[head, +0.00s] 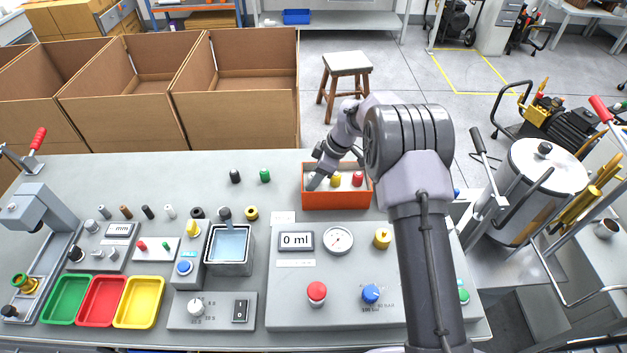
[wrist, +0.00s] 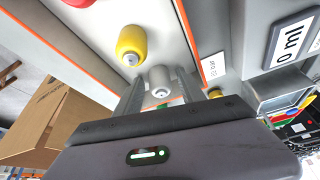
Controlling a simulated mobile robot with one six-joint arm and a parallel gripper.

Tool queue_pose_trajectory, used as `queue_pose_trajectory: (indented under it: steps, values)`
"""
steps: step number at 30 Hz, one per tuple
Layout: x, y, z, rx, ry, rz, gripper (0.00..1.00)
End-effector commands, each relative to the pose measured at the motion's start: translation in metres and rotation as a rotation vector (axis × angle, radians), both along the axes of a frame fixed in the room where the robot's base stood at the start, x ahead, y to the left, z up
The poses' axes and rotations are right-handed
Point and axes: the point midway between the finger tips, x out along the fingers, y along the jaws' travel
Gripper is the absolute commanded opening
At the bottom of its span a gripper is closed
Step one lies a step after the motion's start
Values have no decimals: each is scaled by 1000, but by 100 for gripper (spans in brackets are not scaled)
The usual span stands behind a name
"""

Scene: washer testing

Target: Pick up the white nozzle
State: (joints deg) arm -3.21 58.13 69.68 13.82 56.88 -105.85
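An orange-red box (head: 335,201) with a light inside holds a yellow nozzle (head: 336,180), a red nozzle (head: 358,179) and a pale grey-white nozzle (head: 311,181) in a row. My gripper (head: 316,182) reaches down into the left end of the box and partly hides the pale nozzle. In the wrist view the pale nozzle (wrist: 160,82) stands between the two fingers of my gripper (wrist: 162,92). Narrow gaps seem to show on both sides, so the fingers look open around it. The yellow nozzle (wrist: 131,44) is just beside it.
A grey panel with a 0 ml display (head: 297,240) and a gauge (head: 338,240) lies in front of the box. A green piece (head: 265,175) and a dark piece (head: 235,176) stand to its left. Another white piece (head: 169,211) stands farther left. Cardboard boxes (head: 235,110) are behind the table.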

Motion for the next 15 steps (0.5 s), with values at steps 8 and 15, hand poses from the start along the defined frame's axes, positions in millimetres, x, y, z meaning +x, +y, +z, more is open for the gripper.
queue_pose_trajectory:
  steps: [8, 15]
  values:
    - [0, 0, 0, 0, 0, 0, 0]
    - [0, 0, 1, 0, 0, 1, 0]
